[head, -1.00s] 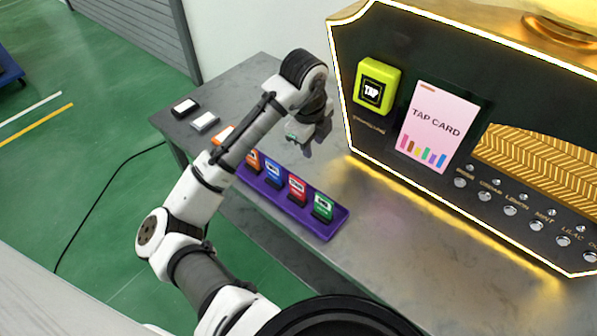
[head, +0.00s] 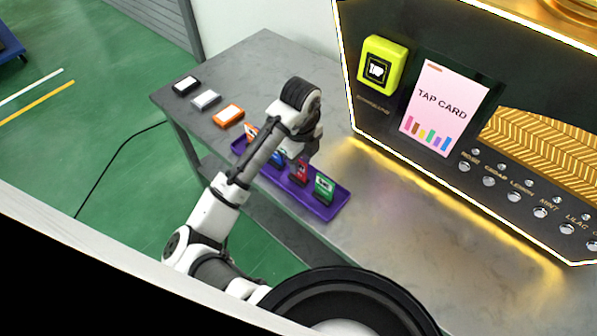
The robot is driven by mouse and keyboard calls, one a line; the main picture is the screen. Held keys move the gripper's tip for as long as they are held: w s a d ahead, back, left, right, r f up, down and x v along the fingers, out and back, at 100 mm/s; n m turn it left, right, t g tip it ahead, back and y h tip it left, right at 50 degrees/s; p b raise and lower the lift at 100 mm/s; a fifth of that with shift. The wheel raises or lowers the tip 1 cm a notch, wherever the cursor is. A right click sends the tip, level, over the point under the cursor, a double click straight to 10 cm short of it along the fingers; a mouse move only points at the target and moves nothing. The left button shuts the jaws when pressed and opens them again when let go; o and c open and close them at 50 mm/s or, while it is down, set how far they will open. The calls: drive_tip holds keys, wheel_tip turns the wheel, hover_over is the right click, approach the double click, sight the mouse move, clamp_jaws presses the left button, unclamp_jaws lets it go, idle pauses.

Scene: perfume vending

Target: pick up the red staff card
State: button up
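The red staff card (head: 299,172) stands upright in a purple tray (head: 325,210) on the grey table. It is between a blue card (head: 278,157) on its left and a green card (head: 324,187) on its right. An orange card (head: 250,132) stands at the tray's left end. My gripper (head: 298,158) is at the tray, over or close to the blue and red cards. My arm's wrist hides its fingers, so I cannot see whether they are open or touching a card.
Black (head: 186,85), white-grey (head: 207,99) and orange (head: 229,115) flat items lie at the table's left. The vending machine (head: 400,160) with a yellow-green TAP reader (head: 382,64) stands behind on the right. The table between tray and machine is clear.

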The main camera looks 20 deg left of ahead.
drive_tip(key=shift+s+a+f, duration=0.1)
drive_tip(key=shift+f, duration=0.85)
drive_tip(key=shift+s+a+f, duration=0.1)
drive_tip(key=shift+f, duration=0.85)
drive_tip(key=shift+c, duration=0.4)
clamp_jaws()
